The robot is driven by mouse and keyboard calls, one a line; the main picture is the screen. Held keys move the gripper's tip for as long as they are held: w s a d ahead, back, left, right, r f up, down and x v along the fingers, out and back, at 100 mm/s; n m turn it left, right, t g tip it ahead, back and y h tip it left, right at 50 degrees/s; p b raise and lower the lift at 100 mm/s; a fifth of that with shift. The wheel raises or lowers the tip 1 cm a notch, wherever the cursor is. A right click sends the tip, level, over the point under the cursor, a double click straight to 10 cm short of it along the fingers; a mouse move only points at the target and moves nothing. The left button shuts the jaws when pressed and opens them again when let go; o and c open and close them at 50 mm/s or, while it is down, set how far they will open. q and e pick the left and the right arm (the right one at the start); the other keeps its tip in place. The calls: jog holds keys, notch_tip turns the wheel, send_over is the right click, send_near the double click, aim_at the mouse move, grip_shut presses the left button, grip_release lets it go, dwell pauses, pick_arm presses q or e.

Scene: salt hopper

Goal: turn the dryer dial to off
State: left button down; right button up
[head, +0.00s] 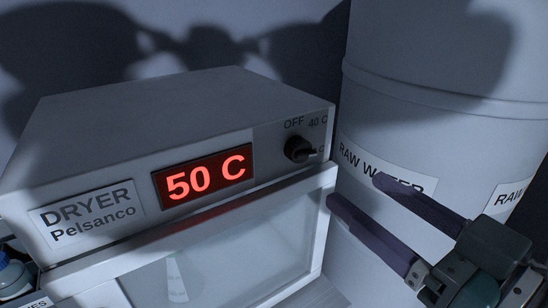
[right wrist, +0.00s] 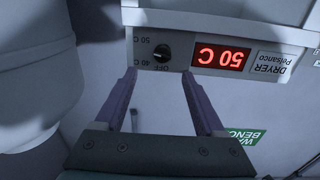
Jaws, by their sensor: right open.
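The dryer (head: 150,115) is a white box with a red lit display (head: 203,180) reading 50 C. Its black dial (head: 299,148) sits at the right of the front panel, with OFF and 40 C printed above it; its pointer faces right, toward a partly hidden label. The dial (right wrist: 161,52) also shows in the right wrist view, upside down, just beyond the fingertips. My right gripper (head: 356,190) is open and empty, its purple fingers apart, to the lower right of the dial and not touching it. My left gripper is out of view.
A large white drum (head: 440,130) labelled RAW WATER stands close at the right of the dryer. The dryer's glass door (head: 235,250) is below the panel. A blue-capped bottle (head: 12,272) is at the lower left.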

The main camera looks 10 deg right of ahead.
aim_at(307, 156)
jog(key=x, duration=0.4)
jog(key=p+x, duration=0.1)
jog(key=x, duration=0.3)
jog(key=shift+w+a+p, duration=0.25)
jog(key=shift+a+p, duration=0.05)
jog(key=shift+w+a, duration=0.2)
jog(key=shift+w, duration=0.4)
jog(key=c, duration=0.4)
grip_shut()
